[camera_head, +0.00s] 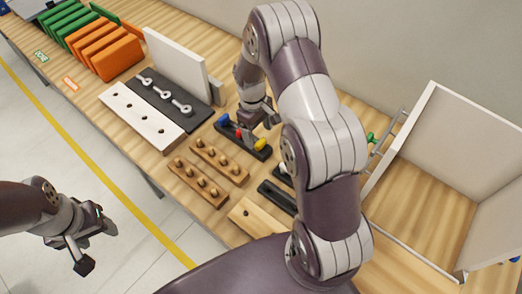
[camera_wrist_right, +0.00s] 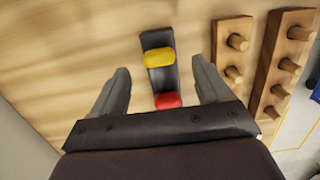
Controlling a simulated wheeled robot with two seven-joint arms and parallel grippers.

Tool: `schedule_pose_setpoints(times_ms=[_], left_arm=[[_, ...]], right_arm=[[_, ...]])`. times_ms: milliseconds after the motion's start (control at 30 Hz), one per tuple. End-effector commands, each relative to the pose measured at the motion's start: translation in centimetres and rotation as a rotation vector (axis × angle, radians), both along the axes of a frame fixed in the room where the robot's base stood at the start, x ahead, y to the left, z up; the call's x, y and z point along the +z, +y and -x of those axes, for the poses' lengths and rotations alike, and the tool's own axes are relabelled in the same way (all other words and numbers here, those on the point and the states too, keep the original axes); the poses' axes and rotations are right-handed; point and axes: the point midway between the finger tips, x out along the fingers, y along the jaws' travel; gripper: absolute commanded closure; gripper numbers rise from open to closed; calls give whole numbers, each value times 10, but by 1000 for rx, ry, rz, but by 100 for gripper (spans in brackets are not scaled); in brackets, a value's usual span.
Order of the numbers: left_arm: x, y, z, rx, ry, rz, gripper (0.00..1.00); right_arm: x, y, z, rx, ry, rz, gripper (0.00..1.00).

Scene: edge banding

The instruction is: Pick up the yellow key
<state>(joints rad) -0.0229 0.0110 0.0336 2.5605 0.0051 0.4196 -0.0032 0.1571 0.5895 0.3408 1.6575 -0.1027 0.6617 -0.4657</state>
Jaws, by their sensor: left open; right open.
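The yellow key (camera_head: 260,144) stands at the right end of a black holder (camera_head: 256,154) on the table, beside the red key (camera_head: 238,132) and the blue key (camera_head: 222,120). In the right wrist view the yellow key (camera_wrist_right: 158,59) lies between the two fingertips, with the red key (camera_wrist_right: 167,100) nearer the palm. My right gripper (camera_head: 258,116) is open and empty above the holder, with clear space on both sides of the yellow key. The blue key is hidden in the wrist view. My left gripper (camera_head: 92,238) is open and empty over the floor.
Two wooden peg blocks (camera_head: 219,166) stand just in front of the holder. A black tool mat (camera_head: 165,98) and a white holed board (camera_head: 142,115) lie to the left. A large white open box (camera_head: 418,118) stands on the right. Orange and green panels (camera_head: 118,58) stand at the far left.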

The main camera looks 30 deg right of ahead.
Motion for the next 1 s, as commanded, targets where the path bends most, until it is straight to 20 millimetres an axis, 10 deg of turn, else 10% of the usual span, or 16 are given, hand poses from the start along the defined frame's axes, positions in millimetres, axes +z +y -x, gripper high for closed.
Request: schedule_pose_setpoints(times_ms=[233, 467, 667, 1000], left_arm=[[-45, 0, 0, 0, -1, 0, 44], [-42, 0, -1, 0, -1, 0, 44], [-42, 0, -1, 0, -2, 0, 44], [-37, 0, 0, 0, -1, 0, 44]], right_arm=[[-48, -3, 7, -1, -1, 0, 23], [-46, -4, 7, 0, -3, 0, 23], [-46, -4, 7, -1, -2, 0, 79], [-40, -4, 7, -1, -2, 0, 79]])
